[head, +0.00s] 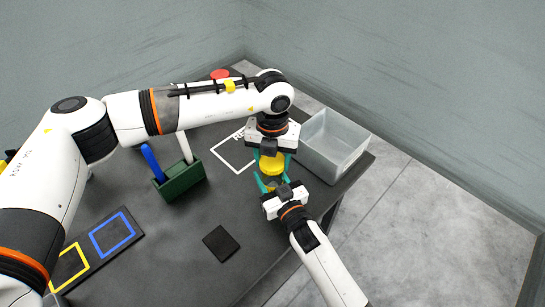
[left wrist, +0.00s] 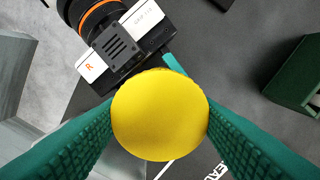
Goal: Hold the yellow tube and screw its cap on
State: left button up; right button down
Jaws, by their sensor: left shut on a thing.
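My left gripper (head: 273,157) points down over the table's right part. It is shut on the yellow cap (head: 271,164), whose round flat top fills the space between the teal fingers in the left wrist view (left wrist: 160,115). The right gripper's body also shows in the left wrist view (left wrist: 118,48). The tube under the cap is mostly hidden, so I cannot tell whether the right fingers press on it or how the cap sits on it.
A clear bin (head: 335,143) stands at the table's right edge. A green holder (head: 180,181) with a blue and a white item stands left of the grippers. A white outlined square (head: 222,155), a dark pad (head: 221,243) and a board with blue and yellow frames (head: 100,252) lie on the table.

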pick_arm(q)
jog(key=m, duration=1.8)
jog(key=shift+m, duration=0.4)
jog(key=m, duration=0.5)
jog(key=o, duration=1.1)
jog(key=shift+r, duration=2.25)
jog(key=shift+c, duration=0.5)
